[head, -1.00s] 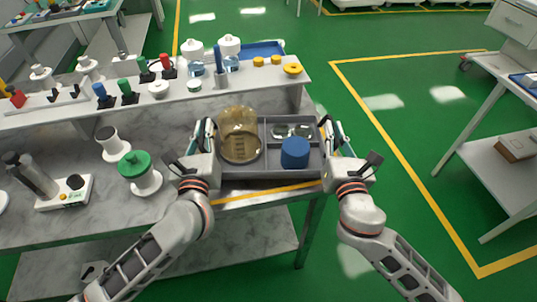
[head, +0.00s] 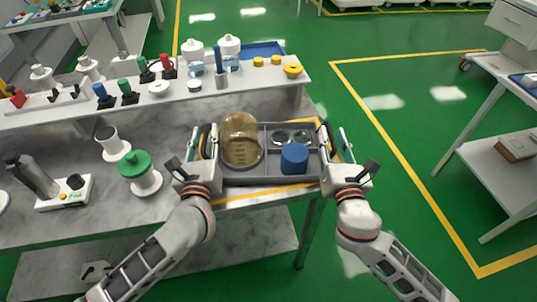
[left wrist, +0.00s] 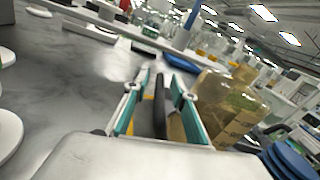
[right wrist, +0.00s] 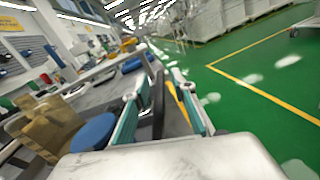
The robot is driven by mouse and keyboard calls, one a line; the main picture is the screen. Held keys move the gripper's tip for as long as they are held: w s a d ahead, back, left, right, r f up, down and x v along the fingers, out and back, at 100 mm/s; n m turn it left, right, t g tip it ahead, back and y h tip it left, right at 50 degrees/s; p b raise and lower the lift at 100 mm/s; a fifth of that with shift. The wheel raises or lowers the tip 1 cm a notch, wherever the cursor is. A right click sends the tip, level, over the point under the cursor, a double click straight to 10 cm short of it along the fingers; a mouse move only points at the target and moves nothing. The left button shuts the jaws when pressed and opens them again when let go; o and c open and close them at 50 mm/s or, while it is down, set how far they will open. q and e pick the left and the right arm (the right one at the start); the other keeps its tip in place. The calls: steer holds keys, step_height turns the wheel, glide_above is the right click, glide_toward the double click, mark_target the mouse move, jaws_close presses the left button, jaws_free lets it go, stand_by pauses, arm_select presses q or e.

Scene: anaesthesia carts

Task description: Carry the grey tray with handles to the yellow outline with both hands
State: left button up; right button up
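The grey tray with handles (head: 272,163) rests near the right end of the marble counter. It holds a brown-tinted beaker, a blue cylinder and small glass-like items. The yellow outline (head: 262,193) shows along the tray's front side and a little at its back right; the rest is hidden. My left gripper (head: 207,141) stands open around the tray's left handle, dark between its teal-padded fingers in the left wrist view (left wrist: 160,108). My right gripper (head: 335,143) stands open around the right handle, also dark between the fingers in the right wrist view (right wrist: 158,105).
A raised white shelf (head: 240,88) with bottles, coloured plugs and yellow rings runs behind the tray. A green-topped spool (head: 137,165) and a white cup-like piece stand to the left. Green floor lies right of the counter, with another cart (head: 500,160) farther right.

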mark_target(202, 154)
arm_select(q)
steer(key=s, duration=1.1)
steer(key=shift+s+d, duration=0.35)
steer(key=shift+s, duration=0.15)
arm_select(e)
steer(key=shift+s+f, duration=0.1)
steer(key=shift+s, duration=0.5)
steer(key=s, duration=1.1)
steer(key=shift+d, duration=0.35)
